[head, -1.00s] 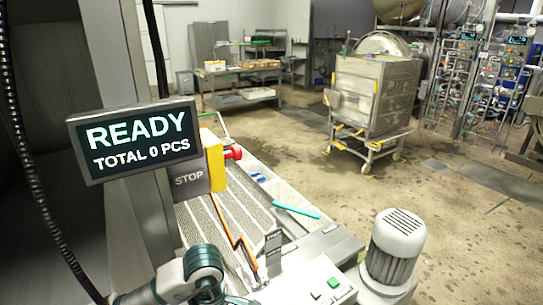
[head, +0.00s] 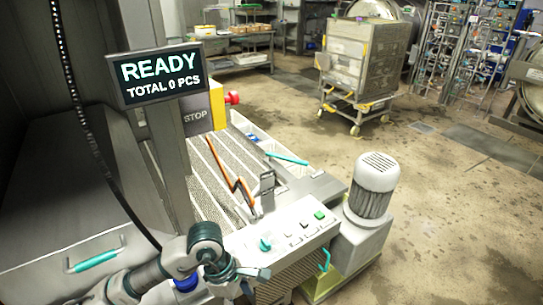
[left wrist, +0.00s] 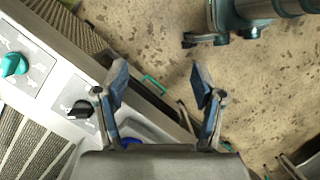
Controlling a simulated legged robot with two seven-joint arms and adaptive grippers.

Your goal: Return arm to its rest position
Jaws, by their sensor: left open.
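My left arm comes in from the lower left in the head view. My left gripper (head: 250,280) is at the bottom, in front of the control panel (head: 285,232). In the left wrist view, the left gripper (left wrist: 159,82) has its two fingers spread with nothing between them. The panel's teal knob (left wrist: 14,64) and black knob (left wrist: 82,108) lie left of the fingers, apart from them. The teal knob (head: 265,243) also shows in the head view.
A display (head: 158,76) reads READY, TOTAL 0 PCS. A motor (head: 372,187) stands right of the panel. A wheeled metal cart (head: 358,62) stands behind. The floor (head: 450,215) at right is clear.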

